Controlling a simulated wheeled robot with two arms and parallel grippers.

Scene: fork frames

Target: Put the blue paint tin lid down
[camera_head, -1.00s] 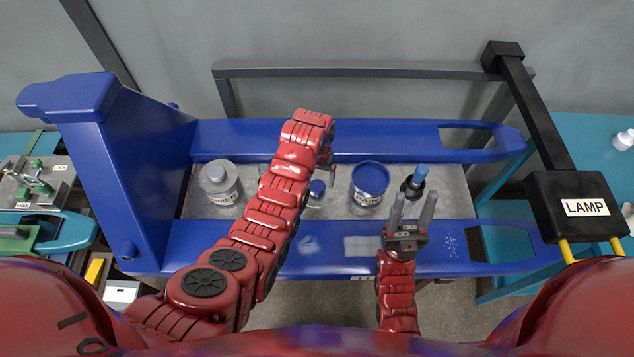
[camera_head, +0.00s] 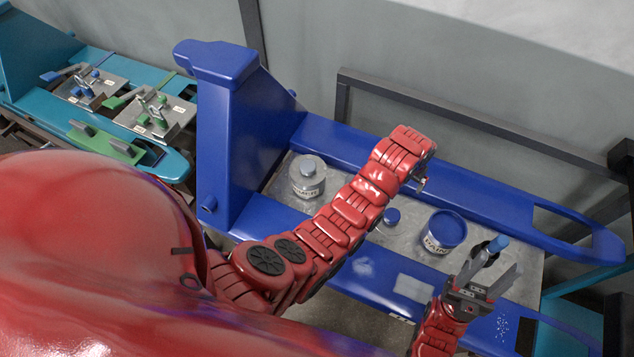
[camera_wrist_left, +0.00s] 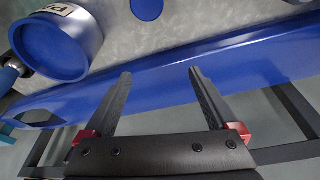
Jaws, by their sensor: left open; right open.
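The paint tin (camera_head: 433,246) stands on the grey tray between the two blue rails. Its round blue top (camera_head: 446,227) sits within the rim; I cannot tell whether this is a lid or paint. The tin also shows in the left wrist view (camera_wrist_left: 92,30), at upper left. A smaller round blue piece (camera_head: 391,216) is left of the tin; it is cut off at the top of the wrist view (camera_wrist_left: 147,8). My left gripper (camera_wrist_left: 160,73) is open and empty over the far rail, mostly hidden in the head view. My right gripper (camera_head: 490,266) is open and empty, fingers up, by the near rail.
A grey-lidded tin (camera_head: 307,177) stands at the tray's left end. A blue-handled tool in a dark holder (camera_head: 480,252) stands right of the paint tin. A tall blue upright (camera_head: 235,140) rises at left. A dark frame (camera_head: 460,108) runs behind the far rail.

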